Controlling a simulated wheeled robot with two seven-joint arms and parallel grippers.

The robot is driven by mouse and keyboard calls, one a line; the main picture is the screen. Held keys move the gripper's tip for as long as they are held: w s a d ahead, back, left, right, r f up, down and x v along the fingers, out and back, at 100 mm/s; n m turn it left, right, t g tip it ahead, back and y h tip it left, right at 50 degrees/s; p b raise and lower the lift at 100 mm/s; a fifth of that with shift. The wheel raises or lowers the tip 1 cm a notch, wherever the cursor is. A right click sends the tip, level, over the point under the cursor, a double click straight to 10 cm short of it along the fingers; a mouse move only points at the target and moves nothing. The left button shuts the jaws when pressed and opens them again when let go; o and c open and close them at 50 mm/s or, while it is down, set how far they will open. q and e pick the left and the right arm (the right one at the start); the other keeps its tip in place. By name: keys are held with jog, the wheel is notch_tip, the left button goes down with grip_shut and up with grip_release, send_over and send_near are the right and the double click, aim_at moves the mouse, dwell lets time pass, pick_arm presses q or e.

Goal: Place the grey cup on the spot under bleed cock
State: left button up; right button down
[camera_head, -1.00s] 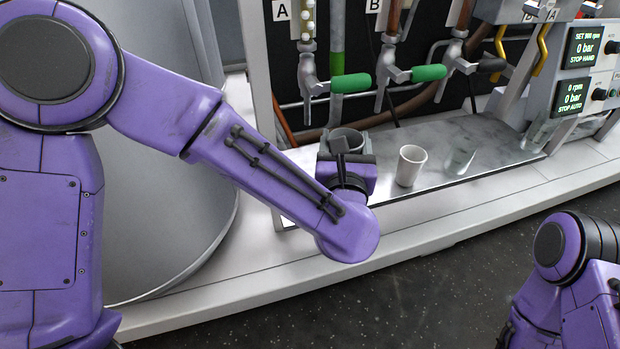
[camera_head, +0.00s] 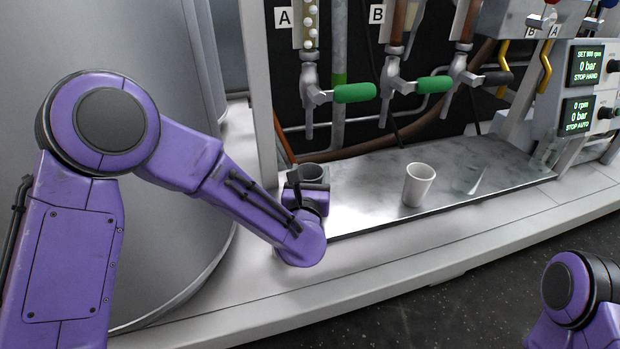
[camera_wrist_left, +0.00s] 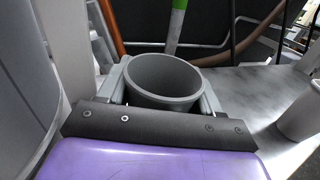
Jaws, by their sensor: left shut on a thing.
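The grey cup (camera_head: 312,171) is upright in my left gripper (camera_head: 308,180), at the left end of the metal shelf (camera_head: 345,205). It is partly hidden by the gripper. In the left wrist view the open, empty-looking grey cup (camera_wrist_left: 166,80) sits between the two fingers of the left gripper (camera_wrist_left: 163,92), which is shut on it. Whether its base touches the shelf is hidden. Above and behind it hangs tap A (camera_head: 309,95) with a green handle. I cannot tell which tap is the bleed cock. My right gripper is out of view.
A white cup (camera_head: 418,186) and a clear glass (camera_head: 468,177) stand right of the grey cup. Tap B (camera_head: 388,85) and a dark-handled tap (camera_head: 460,75) hang above the shelf. A large grey vessel (camera_head: 190,230) stands left. The shelf between grey and white cups is clear.

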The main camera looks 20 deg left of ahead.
pick_arm(q)
jog(key=shift+f, duration=0.25)
jog(key=o, duration=1.1)
jog(key=shift+r, duration=0.1)
jog(key=shift+r, duration=0.2)
jog(key=shift+s+d, duration=0.15)
jog(key=shift+s, duration=0.15)
jog(key=p+v, duration=0.1)
jog(key=v, duration=1)
jog(key=shift+s+p, duration=0.2)
jog(key=shift+p, duration=0.2)
